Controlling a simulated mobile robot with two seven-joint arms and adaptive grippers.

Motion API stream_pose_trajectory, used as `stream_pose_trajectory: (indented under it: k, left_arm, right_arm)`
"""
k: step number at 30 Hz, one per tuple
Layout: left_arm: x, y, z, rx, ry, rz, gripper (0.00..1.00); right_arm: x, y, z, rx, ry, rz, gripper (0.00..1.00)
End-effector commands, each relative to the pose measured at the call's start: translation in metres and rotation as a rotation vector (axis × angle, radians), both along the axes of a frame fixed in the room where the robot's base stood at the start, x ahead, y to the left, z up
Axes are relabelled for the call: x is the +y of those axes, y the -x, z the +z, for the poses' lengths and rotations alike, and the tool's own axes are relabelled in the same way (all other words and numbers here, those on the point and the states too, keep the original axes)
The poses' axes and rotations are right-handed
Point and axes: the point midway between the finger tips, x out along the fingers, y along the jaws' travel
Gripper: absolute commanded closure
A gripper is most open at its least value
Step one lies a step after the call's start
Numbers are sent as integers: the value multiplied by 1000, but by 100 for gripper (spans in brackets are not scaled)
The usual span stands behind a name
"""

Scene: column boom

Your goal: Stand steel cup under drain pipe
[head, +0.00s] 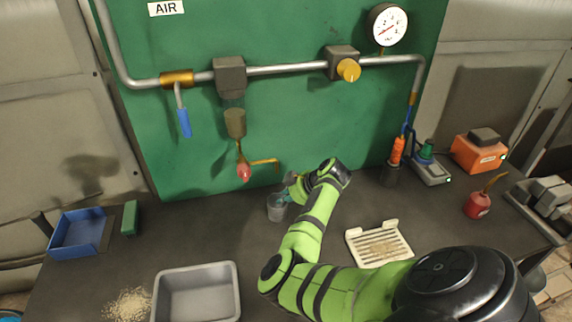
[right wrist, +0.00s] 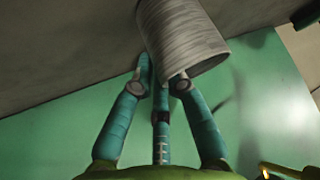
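The steel cup (head: 277,210) is grey, looks upright, and is low over the bench beneath the green panel. In the right wrist view the ribbed cup (right wrist: 183,38) is at the fingertips, reaching beyond the right finger. My right gripper (head: 287,193) is at the cup's top, its teal fingers overlapping the rim; in the wrist view the fingers (right wrist: 163,78) lean in toward each other. Part of the fingertips is hidden, so I cannot tell whether they grip the cup's wall. The brass drain pipe (head: 264,161) is up and left of the cup. My left gripper is out of view.
A red bulb-shaped part (head: 243,173) hangs left of the drain pipe. A grey bin (head: 197,268) and a blue tray (head: 78,233) are at left. A white slotted tray (head: 379,243) is right of my forearm. A red oil can (head: 478,205) stands at right.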

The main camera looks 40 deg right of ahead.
Motion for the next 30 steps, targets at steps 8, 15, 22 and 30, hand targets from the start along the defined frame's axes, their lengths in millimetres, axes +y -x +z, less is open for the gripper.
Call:
stream_pose_trajectory:
  k: [8, 15, 22, 30]
  left_arm:
    - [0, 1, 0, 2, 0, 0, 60]
    - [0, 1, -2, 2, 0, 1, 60]
    - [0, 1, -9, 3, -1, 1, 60]
    - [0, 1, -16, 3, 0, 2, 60]
  right_arm:
    - [0, 0, 0, 1, 0, 0, 63]
    - [-3, 7, 9, 1, 4, -2, 63]
    - [-9, 36, 42, -1, 7, -3, 63]
    - [-15, 67, 80, 0, 4, -2, 63]
